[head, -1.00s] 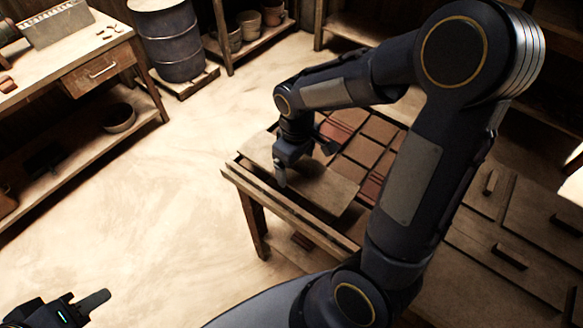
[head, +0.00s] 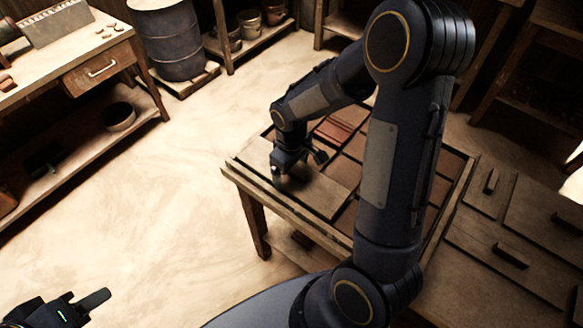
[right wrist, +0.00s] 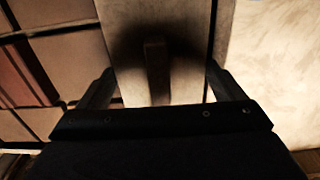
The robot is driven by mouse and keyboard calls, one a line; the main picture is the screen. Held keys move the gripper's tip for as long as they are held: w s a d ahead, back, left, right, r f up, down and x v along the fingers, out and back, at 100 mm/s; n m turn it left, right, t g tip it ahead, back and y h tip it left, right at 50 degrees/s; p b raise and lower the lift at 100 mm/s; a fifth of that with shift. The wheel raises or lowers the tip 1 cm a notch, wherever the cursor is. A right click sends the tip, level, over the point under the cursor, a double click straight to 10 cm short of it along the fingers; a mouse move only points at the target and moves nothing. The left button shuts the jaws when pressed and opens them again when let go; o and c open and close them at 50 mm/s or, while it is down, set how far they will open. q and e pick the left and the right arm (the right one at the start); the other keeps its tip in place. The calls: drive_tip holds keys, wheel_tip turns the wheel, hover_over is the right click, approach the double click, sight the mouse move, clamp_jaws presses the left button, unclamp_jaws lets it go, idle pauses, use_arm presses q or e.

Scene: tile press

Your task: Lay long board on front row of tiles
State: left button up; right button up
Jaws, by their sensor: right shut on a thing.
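The long board (head: 323,193) is a plain wooden plank over the front row of the tile table, along its front rail. It also shows in the right wrist view (right wrist: 190,80), with a raised wooden handle (right wrist: 155,70) along its middle. My right gripper (head: 278,176) is over the board and shut on it; in the right wrist view its two fingers stand either side of the handle. The board hides the tiles below it, and I cannot tell whether it rests on them. Brown and reddish tiles (head: 335,131) lie behind it. My left gripper (head: 85,306) is partly cut off at lower left.
The table's front rail (head: 290,216) borders open floor (head: 150,220). Other boards with handles (head: 510,254) lie on a surface at right. A workbench (head: 60,85) stands at left, and a barrel (head: 170,40) and pots at the back.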

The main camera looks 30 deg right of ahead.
drive_tip(key=shift+s+f+b, duration=0.25)
drive_tip(key=shift+f+b, duration=0.05)
drive_tip(key=shift+f, duration=0.15)
drive_tip(key=o, duration=0.9)
drive_tip(key=shift+s+f, duration=0.1)
drive_tip(key=shift+r, duration=0.3)
wheel_tip(320, 180, up, 12)
drive_tip(key=p, duration=0.2)
drive_tip(key=shift+s+a+r+m+t+y, duration=0.7)
drive_tip(key=shift+s+r+m+t, duration=0.3)
drive_tip(key=shift+s, duration=1.7)
drive_tip(key=shift+s+a+r+m+t+y, duration=0.65)
drive_tip(key=shift+s+r+m+t, duration=0.4)
drive_tip(key=shift+s, duration=1.7)
drive_tip(key=shift+s+a+r+m+t+y, duration=0.55)
drive_tip(key=shift+s+a+r+m+t, duration=0.45)
drive_tip(key=shift+s, duration=1.7)
drive_tip(key=shift+d+f+g, duration=0.1)
drive_tip(key=shift+d+g, duration=0.15)
